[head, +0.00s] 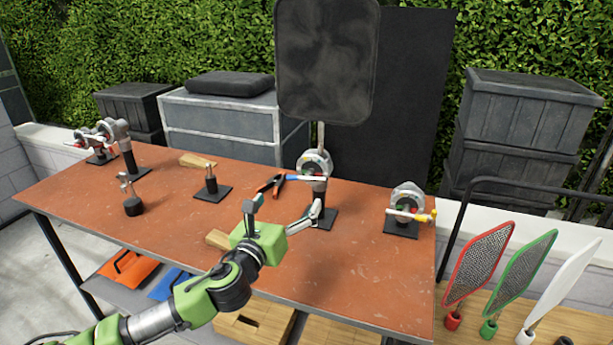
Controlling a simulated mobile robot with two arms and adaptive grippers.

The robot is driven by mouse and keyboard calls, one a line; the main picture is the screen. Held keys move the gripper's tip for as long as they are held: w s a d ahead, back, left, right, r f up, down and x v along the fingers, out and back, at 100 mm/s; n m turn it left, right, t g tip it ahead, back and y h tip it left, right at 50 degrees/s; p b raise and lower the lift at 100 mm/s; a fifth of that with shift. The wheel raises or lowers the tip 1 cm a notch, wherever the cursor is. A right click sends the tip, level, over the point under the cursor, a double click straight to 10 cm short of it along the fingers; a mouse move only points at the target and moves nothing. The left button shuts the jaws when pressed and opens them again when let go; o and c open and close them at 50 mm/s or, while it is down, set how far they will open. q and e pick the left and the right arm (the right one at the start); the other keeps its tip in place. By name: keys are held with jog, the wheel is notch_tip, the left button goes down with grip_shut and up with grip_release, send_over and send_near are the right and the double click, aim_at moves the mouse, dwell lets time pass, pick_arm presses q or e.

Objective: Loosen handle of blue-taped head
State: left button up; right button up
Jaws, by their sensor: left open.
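The blue-taped grip head (316,163) is a round metal head on a stand with a black base, right of the table's middle. Its handle (308,177) sticks out sideways below the disc and shows blue at its end. A large black flag (327,60) rises from this head on a rod. My left gripper (285,210) is open and empty, in front of and below the head. One fingertip shows left of the stand, the other close to the stand's post in the picture; I cannot tell whether it touches. My right gripper is out of view.
A second head with a yellow-ended handle (408,212) stands right on the table (150,240). Another with red parts (97,140) stands far left. Pliers (269,185), a small stand (211,183) and wood blocks (197,160) lie between. Mesh paddles (481,262) stand at right.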

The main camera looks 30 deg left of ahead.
aim_at(306, 177)
pick_arm(q)
jog(key=p+x, duration=0.2)
jog(key=x, duration=1.1)
jog(key=shift+w+a+f, duration=0.1)
jog(key=shift+w+f, duration=0.05)
jog(key=c, duration=1.1)
